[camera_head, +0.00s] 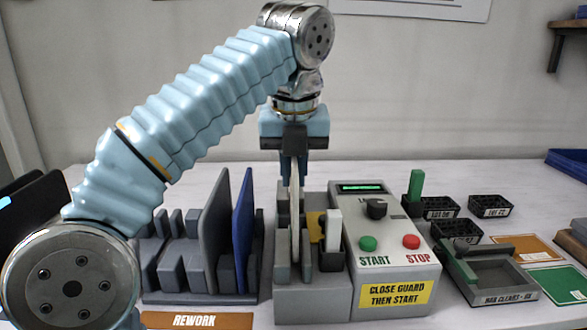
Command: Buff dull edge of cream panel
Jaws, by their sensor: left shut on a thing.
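My left gripper (293,168) points straight down and is shut on the top of a thin cream panel (295,210). The panel stands upright, edge-on to the camera, and its lower part is down among the grey blocks of the machine (311,300). I cannot tell whether it touches the machine's bottom, and its dull edge cannot be made out. The control box (345,215) has a lit green display, a black knob (376,208), a green START button (368,243) and a red STOP button (411,242). A yellow label reads CLOSE GUARD THEN START. My right gripper is not in view.
A grey rack (200,297) left of the machine holds a grey panel (216,230) and a blue panel (243,225), above a REWORK label (197,320). On the right are small black bins (491,207), a grey tray fixture (505,296), and orange and green mats (562,284).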

